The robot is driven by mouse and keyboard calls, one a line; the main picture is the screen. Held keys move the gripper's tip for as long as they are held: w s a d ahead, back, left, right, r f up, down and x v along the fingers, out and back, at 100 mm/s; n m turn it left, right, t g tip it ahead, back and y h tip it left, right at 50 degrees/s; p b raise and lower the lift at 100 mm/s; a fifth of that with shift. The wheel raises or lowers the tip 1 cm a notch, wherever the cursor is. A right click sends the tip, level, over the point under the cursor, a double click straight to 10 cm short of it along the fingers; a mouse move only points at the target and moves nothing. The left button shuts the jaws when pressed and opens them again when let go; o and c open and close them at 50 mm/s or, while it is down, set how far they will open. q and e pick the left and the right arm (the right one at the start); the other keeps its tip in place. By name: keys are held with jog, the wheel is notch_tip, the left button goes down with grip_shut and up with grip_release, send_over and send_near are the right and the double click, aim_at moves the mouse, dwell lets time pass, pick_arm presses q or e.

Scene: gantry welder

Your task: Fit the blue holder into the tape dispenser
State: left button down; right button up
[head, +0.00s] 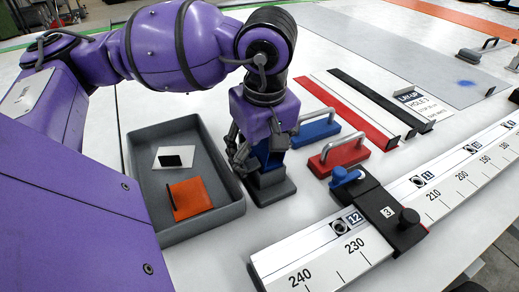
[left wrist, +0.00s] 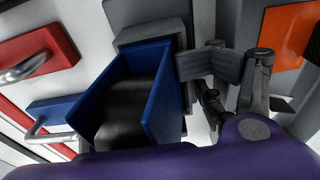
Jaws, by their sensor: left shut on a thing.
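The blue holder (head: 268,158) is an open-topped blue box, partly hidden by my gripper in the head view. In the left wrist view the blue holder (left wrist: 163,112) is large, with a dark inside. My left gripper (head: 243,158) points down and is shut on the holder; in the left wrist view a grey finger pad (left wrist: 208,64) lies against its wall. The dark grey tape dispenser (head: 272,190) stands directly below the holder on the table. In the left wrist view a grey block, seemingly the dispenser (left wrist: 150,30), shows behind the holder. I cannot tell whether the holder is seated. My right gripper is not in view.
A grey tray (head: 213,226) with a white plate (head: 176,157) and an orange plate (head: 192,197) stands close left. A blue handled block (head: 316,131) and a red handled block (head: 340,157) lie right. A scale rail (head: 300,262) with a black clamp (head: 392,218) runs along the front.

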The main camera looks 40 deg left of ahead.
pick_arm(q)
jog(key=c, duration=2.5)
grip_release()
jog(key=shift+s+d+f+g, duration=0.2)
jog(key=shift+s+f+g, duration=0.1)
jog(key=shift+s+f, duration=0.25)
jog(key=shift+c, duration=0.2)
jog(key=o, duration=2.4)
jog(key=shift+c, duration=0.2)
jog(key=shift+o, duration=0.9)
jog(key=shift+w, duration=0.1)
jog(key=shift+a+r, duration=0.1)
jog(key=r, duration=0.4)
jog(key=d+r, duration=0.1)
jog(key=r, duration=0.7)
jog(key=shift+s+d+r, duration=0.2)
jog(key=shift+s, duration=0.05)
